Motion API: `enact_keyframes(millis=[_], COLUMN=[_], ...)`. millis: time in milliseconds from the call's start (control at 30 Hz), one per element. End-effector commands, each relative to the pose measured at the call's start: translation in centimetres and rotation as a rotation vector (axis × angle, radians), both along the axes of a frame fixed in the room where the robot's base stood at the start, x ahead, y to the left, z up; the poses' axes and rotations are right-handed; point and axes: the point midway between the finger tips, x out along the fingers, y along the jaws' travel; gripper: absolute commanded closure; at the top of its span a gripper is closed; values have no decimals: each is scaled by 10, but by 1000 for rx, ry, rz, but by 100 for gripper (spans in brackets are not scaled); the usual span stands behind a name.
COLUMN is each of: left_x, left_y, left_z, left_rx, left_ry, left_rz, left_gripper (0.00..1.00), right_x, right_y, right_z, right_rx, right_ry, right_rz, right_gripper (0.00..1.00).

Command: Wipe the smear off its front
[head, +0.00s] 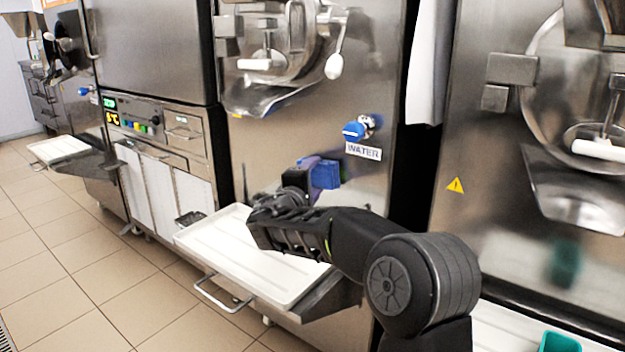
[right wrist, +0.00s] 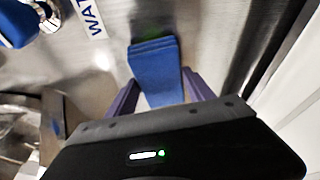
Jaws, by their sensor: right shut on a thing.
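The steel freezer front (head: 270,140) in the middle of the head view has a WATER label (head: 363,151) and a blue tap knob (head: 353,130). My right gripper (head: 308,170) is below and left of the label, close to that front. It is shut on a folded blue cloth (head: 325,174). In the right wrist view the cloth (right wrist: 156,72) stands out between the purple fingers toward the steel. I cannot tell whether it touches the panel. I cannot make out a smear; the cloth and arm hide part of the front. My left gripper is not in view.
A white tray (head: 215,236) on a shelf with a metal handle juts out below my right gripper. A second freezer (head: 475,140) stands at the right, with a green container (head: 558,342) low in front. The tiled floor (head: 70,255) at the left is clear.

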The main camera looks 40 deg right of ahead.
Motion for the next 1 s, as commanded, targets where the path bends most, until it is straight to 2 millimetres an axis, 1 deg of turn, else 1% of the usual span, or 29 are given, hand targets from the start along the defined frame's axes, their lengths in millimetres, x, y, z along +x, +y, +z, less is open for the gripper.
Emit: enact_keyframes(millis=[600, 767, 900, 1000], left_x=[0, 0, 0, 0], left_y=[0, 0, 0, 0], left_z=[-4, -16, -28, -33], left_rx=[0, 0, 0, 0], left_ry=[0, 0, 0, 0], left_rz=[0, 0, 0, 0], left_gripper=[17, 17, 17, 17], right_x=[1, -8, -22, -29], right_y=[-10, -12, -16, -18], right_z=[0, -3, -3, -2], right_rx=[0, 0, 1, -1], right_ry=[-1, -1, -3, -3], right_rz=[0, -1, -1, -1], right_gripper=[85, 85, 85, 85])
